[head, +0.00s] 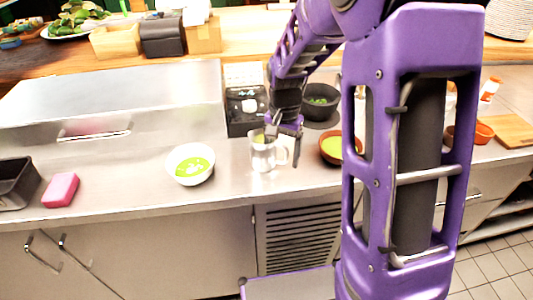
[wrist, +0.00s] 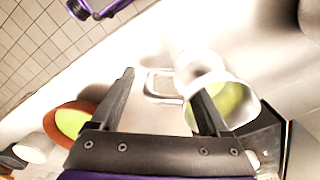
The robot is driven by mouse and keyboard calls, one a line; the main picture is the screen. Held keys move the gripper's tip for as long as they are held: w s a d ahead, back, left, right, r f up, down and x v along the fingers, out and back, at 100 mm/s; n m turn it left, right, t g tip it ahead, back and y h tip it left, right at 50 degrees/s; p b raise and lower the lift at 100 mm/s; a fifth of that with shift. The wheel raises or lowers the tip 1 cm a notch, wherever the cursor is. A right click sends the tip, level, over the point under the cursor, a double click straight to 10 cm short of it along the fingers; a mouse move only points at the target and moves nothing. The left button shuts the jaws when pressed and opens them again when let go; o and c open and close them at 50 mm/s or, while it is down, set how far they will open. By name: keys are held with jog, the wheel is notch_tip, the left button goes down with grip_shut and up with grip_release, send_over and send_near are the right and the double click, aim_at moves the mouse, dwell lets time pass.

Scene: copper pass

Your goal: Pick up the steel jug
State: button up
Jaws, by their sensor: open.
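The steel jug (head: 263,157) stands upright on the steel counter, with something yellow-green inside. In the wrist view the jug (wrist: 244,91) is right of centre, with its looped handle (wrist: 150,88) towards the left. My gripper (head: 284,146) is at the jug's handle side, near rim height in the head view. In the wrist view my gripper (wrist: 164,84) is open and the handle shows between its fingers. The right finger overlaps the jug's mouth in the picture; whether it touches the jug I cannot tell. Nothing is held.
A white bowl of green soup (head: 190,164) stands left of the jug. An orange-brown bowl (head: 328,150) is close on the right, partly hidden by my arm. A black appliance (head: 238,122) and a dark bowl (head: 320,112) stand behind. A pink sponge (head: 61,190) lies far left.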

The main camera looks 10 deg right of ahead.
grip_shut()
dwell(0.4)
jog(key=shift+r, duration=0.1)
jog(key=shift+r+p, duration=0.55)
jog(key=shift+r, duration=4.35)
